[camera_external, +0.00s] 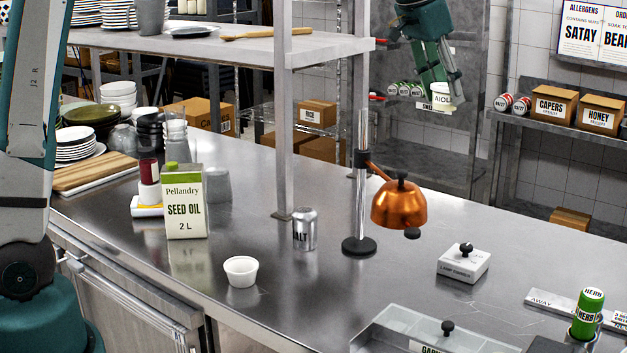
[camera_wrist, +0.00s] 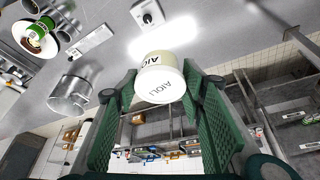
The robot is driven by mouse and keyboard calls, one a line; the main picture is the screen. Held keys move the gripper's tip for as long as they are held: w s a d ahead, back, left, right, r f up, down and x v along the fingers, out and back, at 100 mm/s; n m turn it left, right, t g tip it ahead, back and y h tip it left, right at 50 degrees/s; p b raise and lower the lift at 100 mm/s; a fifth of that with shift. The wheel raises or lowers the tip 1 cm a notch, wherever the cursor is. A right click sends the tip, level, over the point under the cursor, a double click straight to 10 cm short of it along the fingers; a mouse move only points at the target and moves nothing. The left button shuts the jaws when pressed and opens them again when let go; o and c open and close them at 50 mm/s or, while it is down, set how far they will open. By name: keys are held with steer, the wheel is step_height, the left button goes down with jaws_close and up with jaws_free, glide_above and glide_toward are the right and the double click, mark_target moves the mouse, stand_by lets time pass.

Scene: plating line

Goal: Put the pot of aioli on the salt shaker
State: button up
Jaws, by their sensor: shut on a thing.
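The pot of aioli (camera_external: 441,99) is small and whitish with an AIOLI label. My gripper (camera_external: 443,88) is shut on it and holds it high above the counter, at the upper right of the external view. In the wrist view the pot (camera_wrist: 160,82) sits between the two green finger pads of my gripper (camera_wrist: 159,76). The salt shaker (camera_external: 305,230) is a grey metal cylinder, its label partly turned away. It stands upright on the steel counter (camera_external: 340,290), well to the left of and below my gripper. I cannot make it out in the wrist view.
A copper heat lamp (camera_external: 400,205) on a post stands right of the salt shaker. A shelf upright (camera_external: 285,130) rises just behind the shaker. A white bowl (camera_external: 241,271) and a seed oil can (camera_external: 185,203) stand to its left. A lamp-control block (camera_external: 463,263) lies farther right.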

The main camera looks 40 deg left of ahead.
steer(key=s+a+n, duration=0.1)
steer(key=a, duration=0.5)
steer(key=s+a+n+p, duration=0.1)
steer(key=a, duration=0.5)
steer(key=s+a+n+y, duration=0.1)
steer(key=a, duration=0.4)
steer(key=shift+s+a+p, duration=0.15)
steer(key=shift+a+p, duration=0.2)
steer(key=shift+a, duration=0.05)
steer(key=n+y+p, duration=0.1)
steer(key=n, duration=0.2)
glide_above(305, 209)
step_height(305, 209, down, 18)
steer(key=shift+f+t, duration=0.3)
steer(key=shift+f, duration=0.05)
steer(key=shift+f, duration=2.9)
steer(key=shift+f, duration=0.1)
steer(key=shift+f+p, duration=0.3)
steer(key=shift+f, duration=1.7)
steer(key=shift+f, duration=0.15)
